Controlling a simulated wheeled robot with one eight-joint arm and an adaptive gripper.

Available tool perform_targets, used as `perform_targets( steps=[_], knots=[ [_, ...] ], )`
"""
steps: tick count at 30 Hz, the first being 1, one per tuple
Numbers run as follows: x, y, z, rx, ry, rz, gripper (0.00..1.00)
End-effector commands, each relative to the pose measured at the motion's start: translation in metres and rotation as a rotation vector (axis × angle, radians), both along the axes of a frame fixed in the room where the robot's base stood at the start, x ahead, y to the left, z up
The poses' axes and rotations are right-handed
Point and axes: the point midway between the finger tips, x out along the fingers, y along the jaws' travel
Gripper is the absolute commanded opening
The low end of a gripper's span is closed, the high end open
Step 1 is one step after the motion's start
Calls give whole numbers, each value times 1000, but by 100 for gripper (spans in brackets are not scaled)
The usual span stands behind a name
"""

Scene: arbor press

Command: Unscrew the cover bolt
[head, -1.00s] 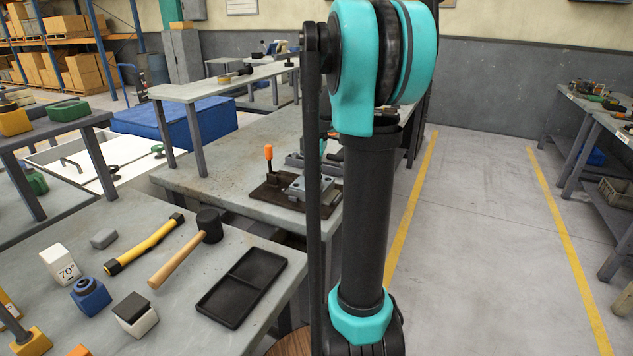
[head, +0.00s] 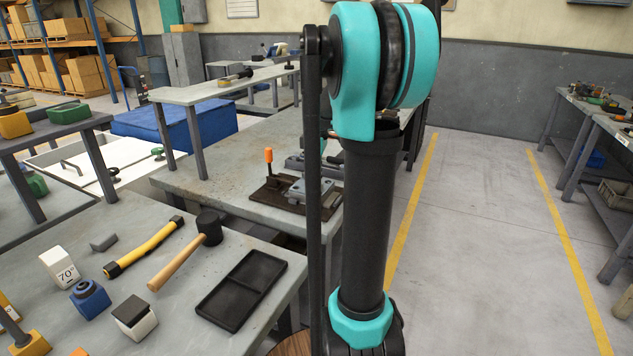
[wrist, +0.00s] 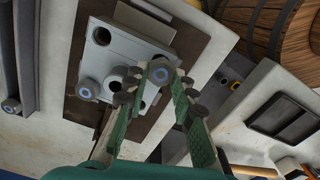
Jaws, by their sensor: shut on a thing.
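In the wrist view, a grey cover plate (wrist: 124,60) lies on a brown base, with several dark round holes. A second similar bolt (wrist: 88,89) sits on the plate to the left. In the head view, the grey fixture (head: 312,187) is on the workbench, partly behind my arm. My gripper is not visible there.
An orange-handled upright (head: 268,156) stands beside the fixture. A wooden barrel-like round (wrist: 275,25) is at the wrist view's top right. Floor at right is clear.

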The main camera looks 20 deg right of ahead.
Motion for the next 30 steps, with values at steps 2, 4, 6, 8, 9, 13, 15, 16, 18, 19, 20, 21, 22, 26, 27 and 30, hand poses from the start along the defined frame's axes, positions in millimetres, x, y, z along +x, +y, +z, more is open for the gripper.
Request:
perform_targets(
  steps=[2, 4, 6, 8, 9, 13, 15, 16, 18, 19, 20, 21, 22, 26, 27, 30],
  knots=[
    [0, 0, 0, 0, 0, 0, 0],
    [0, 0, 0, 0, 0, 0, 0],
    [0, 0, 0, 0, 0, 0, 0],
    [0, 0, 1, 0, 0, 0, 0],
    [0, 0, 2, 0, 0, 0, 0],
    [0, 0, 6, 0, 0, 0, 0],
    [0, 0, 8, 0, 0, 0, 0],
    [0, 0, 10, 0, 0, 0, 0],
    [0, 0, 12, 0, 0, 0, 0],
    [0, 0, 13, 0, 0, 0, 0],
    [0, 0, 14, 0, 0, 0, 0],
    [0, 0, 16, 0, 0, 0, 0],
    [0, 0, 17, 0, 0, 0, 0],
    [0, 0, 22, 0, 0, 0, 0],
    [0, 0, 23, 0, 0, 0, 0],
    [0, 0, 27, 0, 0, 0, 0]
  ],
)
